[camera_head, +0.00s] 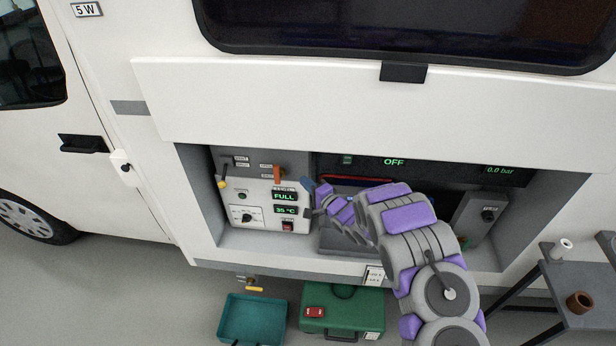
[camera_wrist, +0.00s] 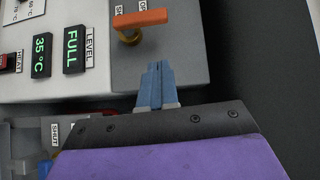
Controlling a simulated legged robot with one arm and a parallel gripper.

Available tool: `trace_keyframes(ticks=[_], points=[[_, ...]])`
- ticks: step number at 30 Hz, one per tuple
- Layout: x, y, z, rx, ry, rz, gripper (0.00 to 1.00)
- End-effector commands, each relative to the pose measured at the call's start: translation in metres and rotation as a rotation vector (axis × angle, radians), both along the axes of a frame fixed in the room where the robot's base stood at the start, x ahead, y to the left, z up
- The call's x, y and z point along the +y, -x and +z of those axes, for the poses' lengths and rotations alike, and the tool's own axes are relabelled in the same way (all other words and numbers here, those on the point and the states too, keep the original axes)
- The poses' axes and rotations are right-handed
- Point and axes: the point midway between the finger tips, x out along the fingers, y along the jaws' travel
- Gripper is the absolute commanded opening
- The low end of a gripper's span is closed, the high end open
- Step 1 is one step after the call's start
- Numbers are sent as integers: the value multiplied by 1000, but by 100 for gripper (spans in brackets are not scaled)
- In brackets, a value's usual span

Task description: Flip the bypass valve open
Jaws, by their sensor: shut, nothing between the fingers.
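An orange lever (camera_head: 277,174) stands upright on the upper right of the service panel (camera_head: 230,200) in the head view. It also shows in the wrist view as an orange handle (camera_wrist: 141,18) on a brass stem, with small labels beside it, partly cut off. I cannot read whether it is marked as the bypass. My gripper (camera_head: 308,184) is just to the right of the panel in the head view. In the wrist view its blue fingers (camera_wrist: 155,68) are together and empty, pointing toward the lever, with a gap between tips and handle.
Displays reading FULL and 35 °C (camera_head: 285,210) and a red switch (camera_head: 288,226) sit below the lever. A yellow-tipped lever (camera_head: 222,184) is at the panel's left. The raised hatch flap (camera_head: 270,105) overhangs the bay. Teal tray (camera_head: 252,318) and green case (camera_head: 342,310) lie below.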

Motion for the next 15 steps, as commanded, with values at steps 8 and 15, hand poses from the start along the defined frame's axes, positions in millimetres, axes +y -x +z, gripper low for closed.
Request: trace_keyframes(ticks=[8, 15], points=[[-41, 25, 2, 4, -14, -3, 0], [-49, 29, 4, -1, -20, -3, 0]])
